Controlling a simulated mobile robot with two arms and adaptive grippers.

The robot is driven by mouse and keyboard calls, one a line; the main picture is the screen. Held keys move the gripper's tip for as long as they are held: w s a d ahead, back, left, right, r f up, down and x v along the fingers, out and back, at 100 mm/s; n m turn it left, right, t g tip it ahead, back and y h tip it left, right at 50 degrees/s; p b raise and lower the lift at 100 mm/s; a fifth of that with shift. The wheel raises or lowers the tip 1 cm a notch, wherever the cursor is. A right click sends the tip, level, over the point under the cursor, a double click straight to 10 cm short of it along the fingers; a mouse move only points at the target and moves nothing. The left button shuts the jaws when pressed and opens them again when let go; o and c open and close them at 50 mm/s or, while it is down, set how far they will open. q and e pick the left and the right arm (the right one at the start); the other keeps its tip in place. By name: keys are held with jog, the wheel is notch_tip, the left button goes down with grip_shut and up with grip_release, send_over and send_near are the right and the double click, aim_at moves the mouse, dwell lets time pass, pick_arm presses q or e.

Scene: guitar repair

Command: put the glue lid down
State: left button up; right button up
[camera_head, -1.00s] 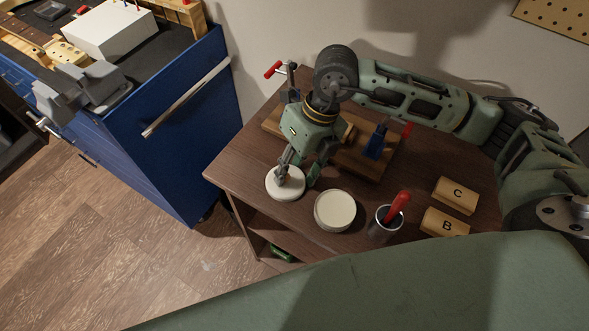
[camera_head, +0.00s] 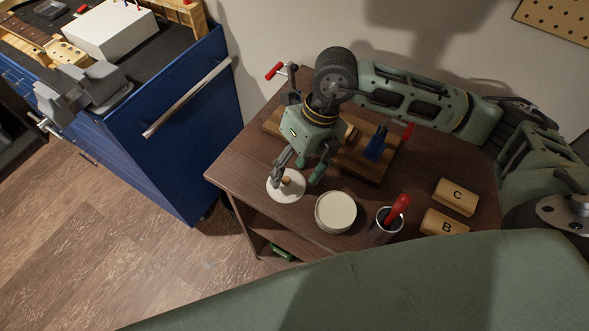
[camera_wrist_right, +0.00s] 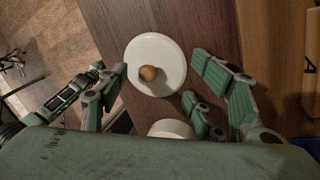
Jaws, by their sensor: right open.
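The glue lid (camera_head: 284,188) is a round white disc with a small wooden knob. It lies on the brown table (camera_head: 232,166) near its left corner. In the right wrist view the lid (camera_wrist_right: 156,66) shows whole, with its knob between my open fingers. My right gripper (camera_head: 297,176) is open just above the lid, fingers apart from the knob. The white round glue pot (camera_head: 336,211) stands just right of the lid, and its edge shows in the wrist view (camera_wrist_right: 172,128). My left gripper is not in view.
A dark cup (camera_head: 384,226) with a red-handled tool stands right of the pot. Wooden blocks marked C (camera_head: 455,196) and B (camera_head: 444,222) lie farther right. A wooden board with clamps (camera_head: 365,160) lies behind my gripper. A blue cabinet (camera_head: 180,130) stands left.

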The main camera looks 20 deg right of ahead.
jog(key=s+b+v, duration=0.1)
jog(key=v, duration=1.1)
jog(key=shift+w+r+b, duration=0.25)
jog(key=shift+w+b, duration=0.1)
jog(key=shift+w, duration=0.1)
